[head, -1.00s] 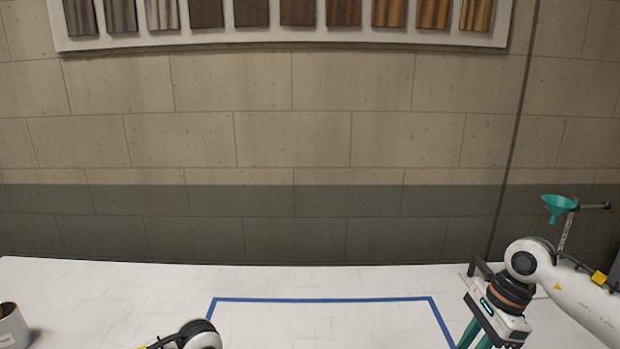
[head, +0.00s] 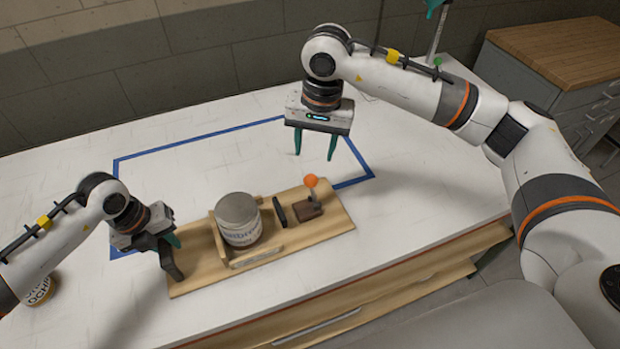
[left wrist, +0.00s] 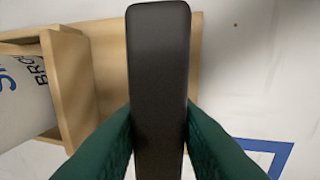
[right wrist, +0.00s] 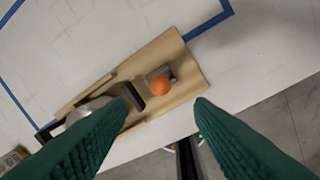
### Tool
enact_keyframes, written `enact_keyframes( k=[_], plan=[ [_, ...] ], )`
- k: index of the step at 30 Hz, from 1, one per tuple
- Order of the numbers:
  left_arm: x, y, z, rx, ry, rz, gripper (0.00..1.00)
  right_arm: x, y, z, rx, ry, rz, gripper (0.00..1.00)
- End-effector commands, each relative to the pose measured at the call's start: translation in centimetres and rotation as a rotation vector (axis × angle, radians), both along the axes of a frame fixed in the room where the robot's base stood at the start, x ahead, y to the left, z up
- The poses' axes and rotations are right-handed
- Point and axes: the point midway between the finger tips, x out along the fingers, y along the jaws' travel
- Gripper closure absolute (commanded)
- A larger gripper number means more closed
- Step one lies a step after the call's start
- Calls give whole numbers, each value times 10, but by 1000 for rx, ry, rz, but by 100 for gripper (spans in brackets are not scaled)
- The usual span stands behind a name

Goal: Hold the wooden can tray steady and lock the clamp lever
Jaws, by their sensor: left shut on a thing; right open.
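The wooden can tray (head: 340,218) lies on the white table with a grey-lidded can (head: 238,218) in its wooden holder. My left gripper (head: 168,246) is shut on the black handle (left wrist: 160,85) at the tray's left end; the handle stands between the teal fingers. The clamp lever with its orange knob (head: 311,181) stands upright on a brown block (head: 306,210), right of a dark pad (head: 279,211) that appears apart from the can. My right gripper (head: 314,156) is open and empty, above and behind the knob, which also shows in the right wrist view (right wrist: 160,84).
Blue tape (head: 200,139) marks a rectangle on the table; the tray lies across its front side. Another can (head: 40,290) stands at the far left, partly behind my left arm. A wood-topped cabinet (head: 560,50) is at the back right. The taped area behind the tray is clear.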

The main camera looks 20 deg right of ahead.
Motion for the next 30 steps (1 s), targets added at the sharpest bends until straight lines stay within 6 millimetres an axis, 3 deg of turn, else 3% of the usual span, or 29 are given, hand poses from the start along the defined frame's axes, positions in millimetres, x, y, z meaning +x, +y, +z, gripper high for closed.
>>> enact_keyframes(
  k=[15, 21, 30],
  plan=[
    [0, 0, 0, 0, 0, 3, 100, 3, 6, -94, 1, 4, -5, 52],
    [0, 0, 0, -1, 0, 3, 100, 4, 7, -109, 2, 3, -5, 52],
    [0, 0, 0, -1, 0, 3, 100, 5, 8, -110, 2, 2, -5, 53]
  ],
)
